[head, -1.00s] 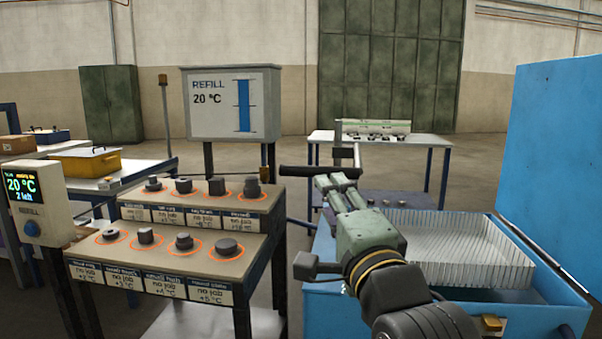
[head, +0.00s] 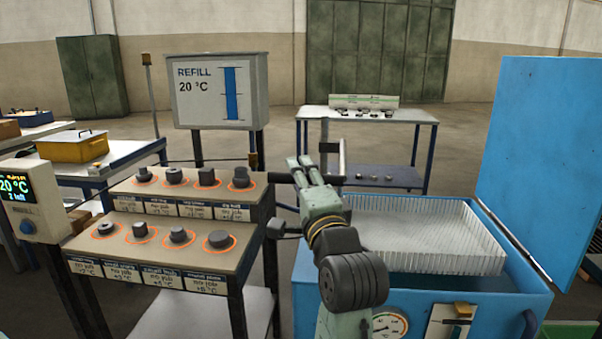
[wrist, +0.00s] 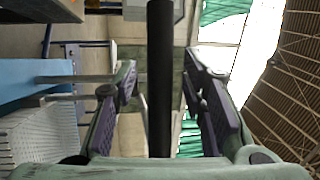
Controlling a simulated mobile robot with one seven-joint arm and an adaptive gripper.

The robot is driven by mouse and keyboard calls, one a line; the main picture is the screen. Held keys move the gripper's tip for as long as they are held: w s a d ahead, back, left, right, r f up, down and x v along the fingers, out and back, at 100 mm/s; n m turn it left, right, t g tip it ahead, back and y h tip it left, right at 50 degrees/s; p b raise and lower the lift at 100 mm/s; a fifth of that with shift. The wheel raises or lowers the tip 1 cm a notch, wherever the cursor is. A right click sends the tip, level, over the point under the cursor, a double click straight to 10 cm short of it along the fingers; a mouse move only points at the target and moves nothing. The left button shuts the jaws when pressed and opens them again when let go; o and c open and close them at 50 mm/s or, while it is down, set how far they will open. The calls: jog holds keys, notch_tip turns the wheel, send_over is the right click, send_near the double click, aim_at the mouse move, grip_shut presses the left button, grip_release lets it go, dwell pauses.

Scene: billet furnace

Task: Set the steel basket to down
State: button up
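The steel basket (head: 425,238) is a pale, ribbed, open box in the blue tank (head: 415,288), its upper part showing above the near tank wall. A black horizontal handle bar (head: 282,178) stands at the tank's back left, by an upright grey post (head: 324,135). My gripper (head: 306,164) is at this bar. In the wrist view the black bar (wrist: 160,80) runs between my two open fingers (wrist: 160,105), with a gap visible on both sides. The basket also shows at the lower left of the wrist view (wrist: 40,135).
The blue lid (head: 545,160) stands raised on the tank's right. A two-step stand (head: 165,215) with several dark parts is close on the left. A gauge (head: 388,328) and a small lever panel (head: 450,322) are on the tank front. A table (head: 395,115) stands behind.

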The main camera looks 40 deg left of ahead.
jog(key=shift+w+a, duration=0.1)
jog(key=shift+a, duration=0.05)
jog(key=shift+c, duration=0.3)
grip_shut()
dwell(0.6)
